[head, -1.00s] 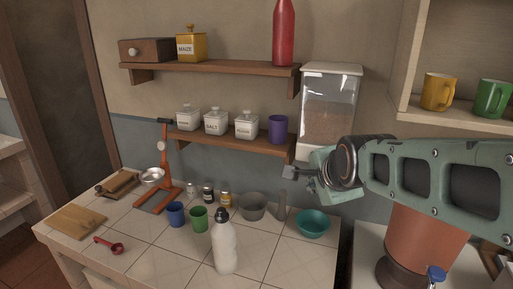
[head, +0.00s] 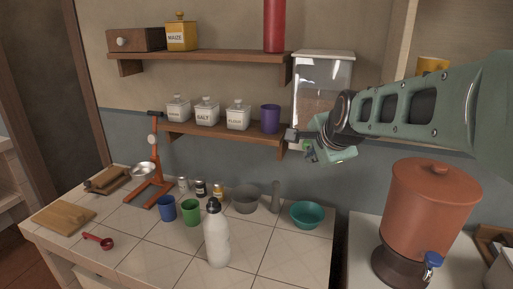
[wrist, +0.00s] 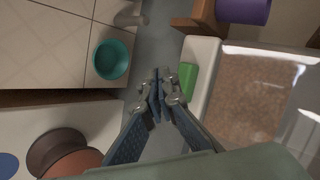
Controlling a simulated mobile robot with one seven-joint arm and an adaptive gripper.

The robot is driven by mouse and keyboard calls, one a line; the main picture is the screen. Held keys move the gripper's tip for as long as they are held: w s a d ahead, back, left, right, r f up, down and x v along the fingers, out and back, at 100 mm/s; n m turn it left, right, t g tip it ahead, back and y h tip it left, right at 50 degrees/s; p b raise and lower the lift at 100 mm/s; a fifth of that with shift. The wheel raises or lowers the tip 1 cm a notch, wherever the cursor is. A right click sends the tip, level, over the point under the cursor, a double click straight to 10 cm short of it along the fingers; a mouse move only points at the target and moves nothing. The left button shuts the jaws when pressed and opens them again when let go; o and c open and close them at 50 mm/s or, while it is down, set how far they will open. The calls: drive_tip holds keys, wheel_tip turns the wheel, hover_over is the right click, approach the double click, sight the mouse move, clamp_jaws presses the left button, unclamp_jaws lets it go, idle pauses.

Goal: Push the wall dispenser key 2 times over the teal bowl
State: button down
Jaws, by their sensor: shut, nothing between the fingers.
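The wall dispenser (head: 322,82) is a white-framed clear box of brown grain on the wall, right of the shelves. Its grain window fills the right of the wrist view (wrist: 258,85). A green key (wrist: 189,82) shows on its white edge, just right of my fingertips in that view; I cannot tell whether they touch it. The teal bowl (head: 307,216) stands empty on the counter below the dispenser, also at upper left in the wrist view (wrist: 111,60). My gripper (head: 292,136) is shut and empty, in front of the dispenser's lower part, which my arm partly hides.
A purple cup (head: 270,118) stands on the lower shelf (head: 215,135), close left of my gripper. A grey bowl (head: 246,200) and a pestle-like grey object (head: 276,197) stand left of the teal bowl. A terracotta urn (head: 430,205) stands at right. A white bottle (head: 216,235) stands in front.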

drive_tip(key=shift+w+d, duration=0.25)
drive_tip(key=shift+w, duration=0.3)
drive_tip(key=shift+b, duration=0.3)
idle(0.8)
drive_tip(key=shift+w+d, duration=0.15)
drive_tip(key=shift+w, duration=0.2)
drive_tip(key=shift+w+d+f+b, duration=0.15)
drive_tip(key=shift+w+b, duration=0.1)
drive_tip(key=shift+b, duration=0.15)
drive_tip(key=shift+w+d+r+b, duration=0.2)
drive_tip(key=shift+w+b, duration=0.1)
drive_tip(key=shift+w, duration=0.15)
idle(0.6)
drive_tip(key=shift+s+a+r, duration=0.1)
drive_tip(key=shift+s, duration=0.1)
drive_tip(key=shift+s+a+p, duration=0.4)
drive_tip(key=shift+s+p, duration=0.35)
drive_tip(key=shift+s, duration=0.1)
